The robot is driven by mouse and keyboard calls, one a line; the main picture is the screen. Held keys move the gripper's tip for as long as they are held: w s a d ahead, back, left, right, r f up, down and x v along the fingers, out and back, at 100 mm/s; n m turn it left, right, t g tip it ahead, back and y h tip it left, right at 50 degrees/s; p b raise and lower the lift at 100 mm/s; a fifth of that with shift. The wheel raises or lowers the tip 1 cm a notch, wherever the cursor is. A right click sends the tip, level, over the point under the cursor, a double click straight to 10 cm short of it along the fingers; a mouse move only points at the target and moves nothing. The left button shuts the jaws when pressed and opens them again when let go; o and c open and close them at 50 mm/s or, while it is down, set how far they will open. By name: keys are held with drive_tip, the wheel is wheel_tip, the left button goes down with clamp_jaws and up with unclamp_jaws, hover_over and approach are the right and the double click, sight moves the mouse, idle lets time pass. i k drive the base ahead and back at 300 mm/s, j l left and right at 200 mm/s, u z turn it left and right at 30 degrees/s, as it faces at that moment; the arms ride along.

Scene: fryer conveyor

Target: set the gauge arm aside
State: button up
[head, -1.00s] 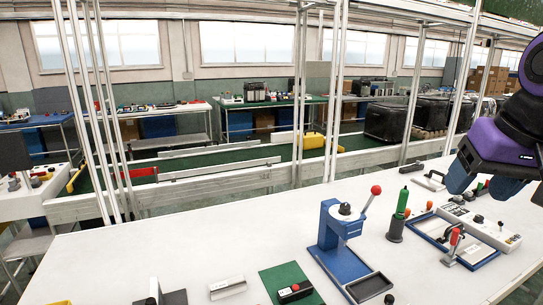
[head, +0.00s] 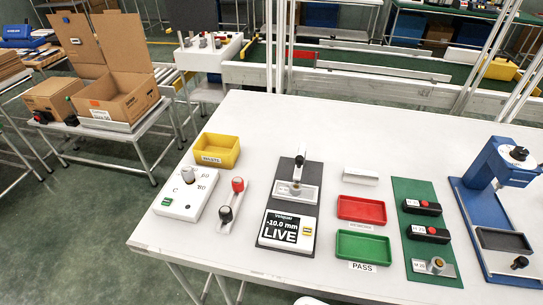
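A gauge station stands near the middle of the white table. It has a dark base plate (head: 283,215), a display (head: 285,230) reading "-10.0 mm LIVE", and a silver block (head: 293,192) behind the display. A short upright piece with a dark top (head: 299,166) rises from the block; I take it for the gauge arm, but cannot be sure. My gripper is not in view, so its state is hidden.
Left of the gauge are a plate with red and black knobs (head: 232,205), a white control box (head: 187,193) and a yellow bin (head: 217,149). Right are a red tray (head: 361,210), a green PASS tray (head: 363,248), a green mat (head: 411,190) and a blue press (head: 487,165).

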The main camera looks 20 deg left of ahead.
sight(300, 160)
drive_tip(key=u, duration=1)
